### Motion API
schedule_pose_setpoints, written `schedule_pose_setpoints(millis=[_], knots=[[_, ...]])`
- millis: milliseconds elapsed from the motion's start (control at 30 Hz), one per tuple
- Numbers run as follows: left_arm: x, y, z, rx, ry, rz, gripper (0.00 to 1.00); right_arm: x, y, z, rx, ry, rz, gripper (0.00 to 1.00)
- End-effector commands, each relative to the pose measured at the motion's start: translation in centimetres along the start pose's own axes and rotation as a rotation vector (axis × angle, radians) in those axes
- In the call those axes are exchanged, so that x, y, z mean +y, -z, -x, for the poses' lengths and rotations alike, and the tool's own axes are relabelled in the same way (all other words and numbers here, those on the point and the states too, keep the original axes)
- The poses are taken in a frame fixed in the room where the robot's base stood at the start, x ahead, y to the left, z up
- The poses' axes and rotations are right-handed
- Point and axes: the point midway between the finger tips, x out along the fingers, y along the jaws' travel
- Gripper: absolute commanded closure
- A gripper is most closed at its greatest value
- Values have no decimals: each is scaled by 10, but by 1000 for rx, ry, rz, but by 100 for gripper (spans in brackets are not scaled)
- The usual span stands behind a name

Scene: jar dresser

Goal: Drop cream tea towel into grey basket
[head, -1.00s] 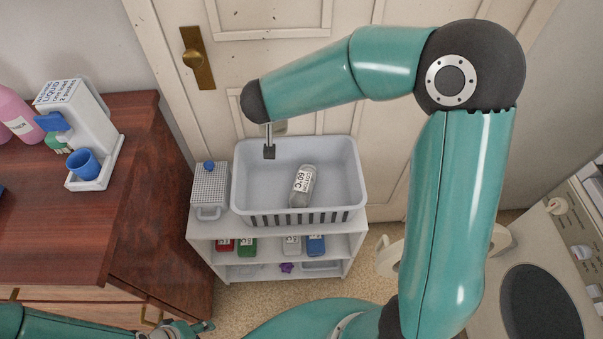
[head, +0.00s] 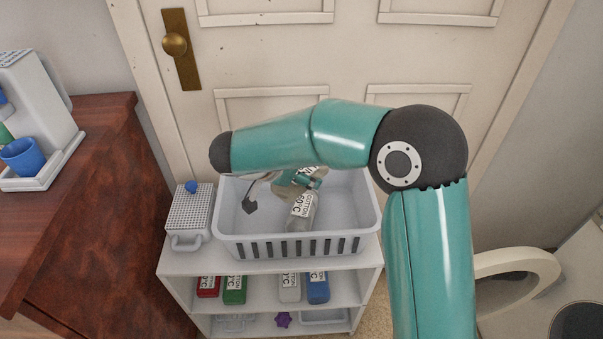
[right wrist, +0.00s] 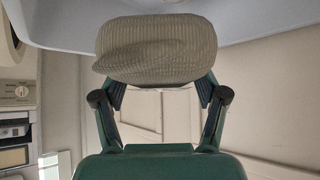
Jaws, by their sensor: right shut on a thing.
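The grey basket (head: 230,232) stands on top of a white shelf unit. A grey bottle (head: 301,215) with a white label lies inside it. My right gripper (head: 303,181) is over the basket, partly hidden behind my forearm. It is shut on the cream tea towel (head: 284,191), of which only a small part shows in the head view. In the right wrist view the towel (right wrist: 155,50) is a ribbed, bunched bundle at the fingertips of the right gripper (right wrist: 160,88). Whether the towel touches the basket or the bottle cannot be told. My left gripper is not in view.
A white perforated box (head: 190,215) stands left of the basket. Several coloured bottles (head: 234,290) are on the shelf below. A wooden dresser (head: 90,200) with a dispenser and blue cup (head: 22,157) is at left. A door (head: 270,60) closes off the back.

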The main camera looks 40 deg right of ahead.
Motion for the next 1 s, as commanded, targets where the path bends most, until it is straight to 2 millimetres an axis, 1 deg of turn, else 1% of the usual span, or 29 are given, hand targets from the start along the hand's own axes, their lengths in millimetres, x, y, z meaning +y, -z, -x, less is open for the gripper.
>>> schedule_pose_setpoints(millis=[33,200,400,767,800,933,967,1000], knots=[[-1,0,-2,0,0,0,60,0,-5,-5,1,-2,3,63],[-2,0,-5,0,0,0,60,0,-19,-19,0,-1,2,63],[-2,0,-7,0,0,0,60,0,-29,-30,1,0,2,63],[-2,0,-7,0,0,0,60,0,-32,-33,0,1,1,63],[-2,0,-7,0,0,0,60,0,-32,-33,0,1,1,25],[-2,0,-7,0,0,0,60,0,-32,-33,0,1,1,3],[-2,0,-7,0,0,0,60,0,-32,-33,0,1,1,0],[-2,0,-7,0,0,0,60,0,-32,-33,0,1,1,0]])
